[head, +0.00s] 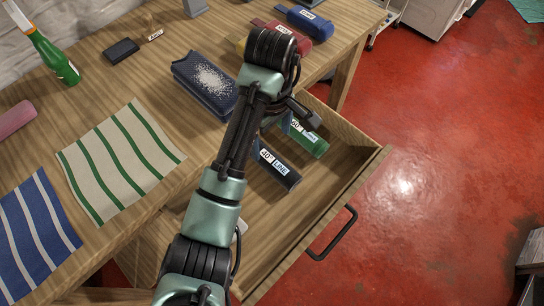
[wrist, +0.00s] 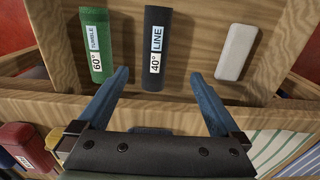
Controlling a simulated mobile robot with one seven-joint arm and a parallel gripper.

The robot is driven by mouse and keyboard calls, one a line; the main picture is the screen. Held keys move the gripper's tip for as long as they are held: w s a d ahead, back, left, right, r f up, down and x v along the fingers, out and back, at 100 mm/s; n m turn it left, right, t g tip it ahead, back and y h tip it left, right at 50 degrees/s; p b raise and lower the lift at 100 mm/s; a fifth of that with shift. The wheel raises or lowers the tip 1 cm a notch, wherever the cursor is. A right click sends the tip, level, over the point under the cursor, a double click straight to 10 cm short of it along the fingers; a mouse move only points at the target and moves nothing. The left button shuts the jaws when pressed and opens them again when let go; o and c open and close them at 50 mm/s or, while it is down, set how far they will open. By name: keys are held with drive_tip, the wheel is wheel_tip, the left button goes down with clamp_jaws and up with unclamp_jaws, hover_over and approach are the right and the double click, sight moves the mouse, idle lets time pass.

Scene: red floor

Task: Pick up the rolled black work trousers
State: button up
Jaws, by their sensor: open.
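The rolled black work trousers (head: 278,172) lie in the open drawer (head: 322,215) as a dark roll with a white and blue label. In the wrist view the black roll (wrist: 158,25) reads "40° LINE" and lies ahead of my gripper (wrist: 160,76). My gripper is open and empty, its two blue fingers spread wider than the roll, with the roll's near end between them in the picture. How far above it they are, I cannot tell. In the head view my arm hides most of the gripper.
A green roll (wrist: 97,28) labelled "60° TUMBLE" lies left of the black one in the wrist view, and a pale bar (wrist: 237,52) lies right. The wooden table (head: 160,80) holds a speckled dark cloth (head: 190,72), striped cloths (head: 120,160) and a green bottle (head: 52,56).

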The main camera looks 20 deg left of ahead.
sight(284, 169)
wheel_tip(284, 169, down, 7)
drive_tip(key=b, duration=0.4)
drive_tip(key=shift+s, duration=0.1)
drive_tip(key=shift+w+a+f+b, duration=0.15)
drive_tip(key=shift+f+b, duration=0.1)
drive_tip(key=shift+f, duration=0.65)
drive_tip(key=shift+w+d+f+b, duration=0.1)
drive_tip(key=shift+w+f+b, duration=0.1)
drive_tip(key=shift+f, duration=0.65)
drive_tip(key=shift+w+a+f+b, duration=0.1)
drive_tip(key=shift+f+b, duration=0.15)
drive_tip(key=shift+f, duration=0.65)
clamp_jaws()
drive_tip(key=shift+r, duration=0.15)
drive_tip(key=shift+r, duration=0.55)
drive_tip(key=d, duration=0.2)
drive_tip(key=s+d, duration=0.1)
drive_tip(key=d, duration=0.1)
drive_tip(key=shift+s+p, duration=0.1)
drive_tip(key=shift+p, duration=0.25)
wheel_tip(284, 169, up, 14)
drive_tip(key=p, duration=0.9)
drive_tip(key=shift+a, duration=0.15)
